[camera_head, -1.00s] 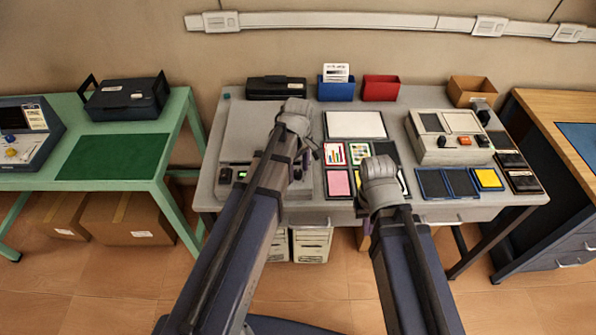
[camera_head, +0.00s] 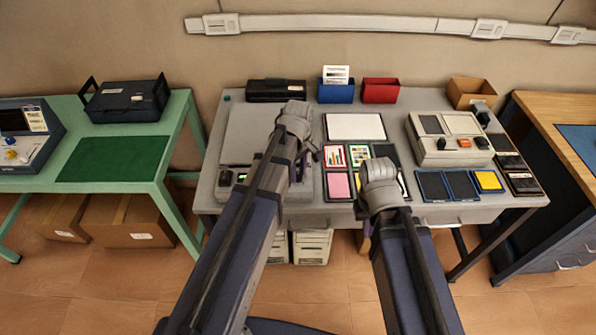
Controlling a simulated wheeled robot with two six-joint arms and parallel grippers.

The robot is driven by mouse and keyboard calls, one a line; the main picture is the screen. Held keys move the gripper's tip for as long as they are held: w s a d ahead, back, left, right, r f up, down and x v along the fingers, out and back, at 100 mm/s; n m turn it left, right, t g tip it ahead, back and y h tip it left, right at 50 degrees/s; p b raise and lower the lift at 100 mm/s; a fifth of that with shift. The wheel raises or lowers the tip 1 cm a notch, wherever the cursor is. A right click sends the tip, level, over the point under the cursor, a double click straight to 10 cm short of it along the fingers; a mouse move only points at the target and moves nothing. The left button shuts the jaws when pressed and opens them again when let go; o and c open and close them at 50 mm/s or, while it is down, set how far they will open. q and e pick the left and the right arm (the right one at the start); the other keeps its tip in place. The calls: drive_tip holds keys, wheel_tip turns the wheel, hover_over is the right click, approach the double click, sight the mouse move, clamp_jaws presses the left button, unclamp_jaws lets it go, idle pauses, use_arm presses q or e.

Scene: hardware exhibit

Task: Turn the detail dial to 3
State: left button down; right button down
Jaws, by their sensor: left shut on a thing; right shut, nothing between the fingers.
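A grey flatbed machine (camera_head: 246,130) with a raised pale lid area and a small lit green display stands at the left of the grey table. My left arm crosses in front of it. My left gripper (camera_head: 300,172) points down at the machine's right-hand control area and is shut on the detail dial. The dial itself is hidden behind the fingers and wrist, so its pointer and numbers cannot be read. My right gripper (camera_head: 361,208) is shut and empty near the table's front edge, mostly hidden behind its own wrist.
The grey table also holds a white pad (camera_head: 355,127), colour cards (camera_head: 340,185), a grey console (camera_head: 449,150) with buttons, and blue and yellow pads (camera_head: 488,181). A blue bin (camera_head: 336,93) and red bin (camera_head: 381,91) stand at the back. A green table (camera_head: 115,160) is at left.

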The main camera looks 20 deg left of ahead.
use_arm(q)
drive_tip(key=m, duration=0.6)
drive_tip(key=shift+m, duration=0.3)
drive_tip(key=m, duration=1)
drive_tip(key=shift+m, duration=0.4)
drive_tip(key=m, duration=0.3)
drive_tip(key=shift+m, duration=0.3)
drive_tip(key=m, duration=0.6)
drive_tip(key=shift+m, duration=0.3)
